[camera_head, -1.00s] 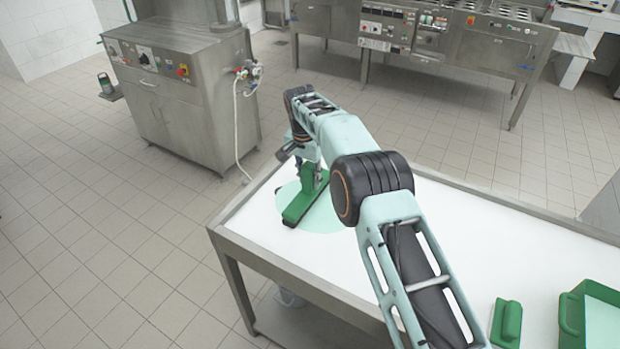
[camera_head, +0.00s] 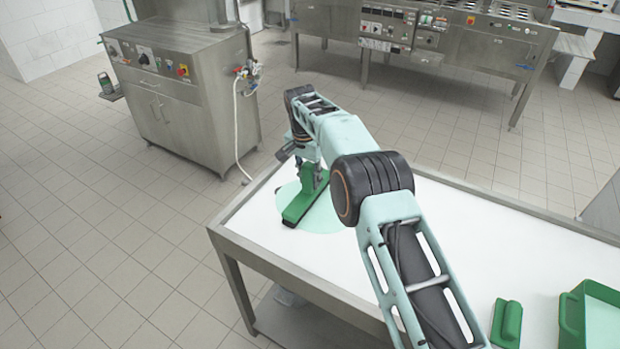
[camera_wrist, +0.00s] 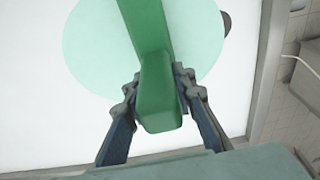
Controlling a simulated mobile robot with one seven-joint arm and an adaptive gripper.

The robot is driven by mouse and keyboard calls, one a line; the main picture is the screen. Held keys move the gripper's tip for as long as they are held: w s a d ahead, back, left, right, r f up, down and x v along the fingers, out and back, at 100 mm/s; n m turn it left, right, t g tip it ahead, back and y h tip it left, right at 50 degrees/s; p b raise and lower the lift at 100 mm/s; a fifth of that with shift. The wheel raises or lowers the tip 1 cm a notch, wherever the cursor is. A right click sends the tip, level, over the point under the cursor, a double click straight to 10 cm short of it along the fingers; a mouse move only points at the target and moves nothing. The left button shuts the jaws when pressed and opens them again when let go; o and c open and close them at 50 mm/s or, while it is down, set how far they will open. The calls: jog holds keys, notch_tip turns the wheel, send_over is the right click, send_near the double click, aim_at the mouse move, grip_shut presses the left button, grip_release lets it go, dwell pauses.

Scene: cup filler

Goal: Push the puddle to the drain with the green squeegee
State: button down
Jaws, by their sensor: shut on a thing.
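The green squeegee (camera_head: 300,206) stands on the white table top (camera_head: 262,222) near its left end. Its handle also shows in the wrist view (camera_wrist: 160,95). My gripper (camera_wrist: 158,82) is shut on that handle, one finger on each side; it also shows in the head view (camera_head: 312,172). The pale green round puddle (camera_head: 328,216) lies beneath and on both sides of the squeegee. It also shows in the wrist view (camera_wrist: 90,50).
A green block with a raised grip (camera_head: 507,322) and a green tray (camera_head: 571,318) with pale contents are at the table's near right. The table has a raised metal edge (camera_head: 280,268). Steel cabinets stand beyond it. The white top between is clear.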

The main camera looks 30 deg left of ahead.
jog(key=shift+r, duration=0.15)
jog(key=shift+r+p, duration=2.3)
jog(key=shift+r, duration=1.2)
jog(key=shift+f, duration=0.1)
